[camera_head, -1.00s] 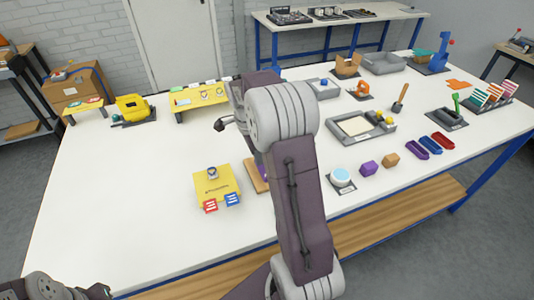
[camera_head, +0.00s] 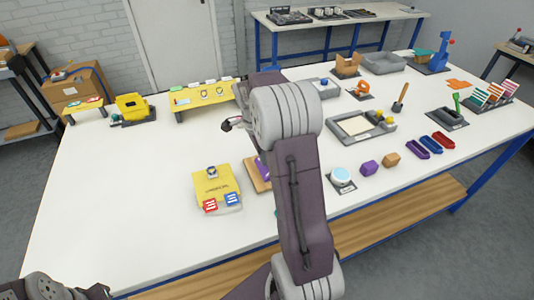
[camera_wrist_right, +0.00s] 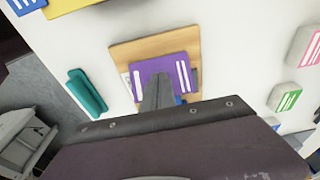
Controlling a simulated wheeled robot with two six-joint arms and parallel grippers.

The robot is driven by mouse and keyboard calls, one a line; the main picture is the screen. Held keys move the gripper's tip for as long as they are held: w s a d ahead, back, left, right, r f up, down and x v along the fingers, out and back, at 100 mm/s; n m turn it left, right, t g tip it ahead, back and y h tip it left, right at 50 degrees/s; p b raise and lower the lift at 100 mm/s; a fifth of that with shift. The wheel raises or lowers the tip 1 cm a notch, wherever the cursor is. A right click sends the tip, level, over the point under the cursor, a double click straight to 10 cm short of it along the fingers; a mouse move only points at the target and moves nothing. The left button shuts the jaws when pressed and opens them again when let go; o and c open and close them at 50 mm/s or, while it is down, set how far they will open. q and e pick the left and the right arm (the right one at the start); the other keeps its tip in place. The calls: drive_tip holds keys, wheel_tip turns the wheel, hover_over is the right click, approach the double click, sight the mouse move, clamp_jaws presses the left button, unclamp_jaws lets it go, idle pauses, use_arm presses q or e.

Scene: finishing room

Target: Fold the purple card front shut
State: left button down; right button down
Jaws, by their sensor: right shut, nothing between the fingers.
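The purple card front (camera_wrist_right: 160,70) shows in the right wrist view, with white stripes, over a wooden board (camera_wrist_right: 124,54). A strip of white shows at its left edge. How far it is folded I cannot tell. In the head view only a sliver of the purple card (camera_head: 262,168) and the board (camera_head: 256,184) show beside my right arm. My right gripper (camera_wrist_right: 158,92) is shut and empty, its fingertips over the lower middle of the purple front; whether they touch it I cannot tell. My left gripper (camera_head: 98,290) is barely in view at the lower left.
A yellow box (camera_head: 215,188) with red and blue tags stands left of the board. A teal piece (camera_wrist_right: 88,94) lies left of the board in the wrist view. The left tabletop is clear.

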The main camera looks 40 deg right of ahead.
drive_tip(key=shift+d+f, duration=0.1)
drive_tip(key=shift+d, duration=0.05)
idle(0.4)
drive_tip(key=shift+s+d+f, duration=0.25)
drive_tip(key=shift+d+f, duration=0.3)
drive_tip(key=shift+b, duration=0.3)
drive_tip(key=shift+s+d+f+b, duration=0.1)
drive_tip(key=shift+d+f+b, duration=0.25)
drive_tip(key=shift+f, duration=0.35)
drive_tip(key=shift+r, duration=0.1)
wheel_tip(320, 180, up, 9)
drive_tip(key=p, duration=0.8)
drive_tip(key=shift+p, duration=0.3)
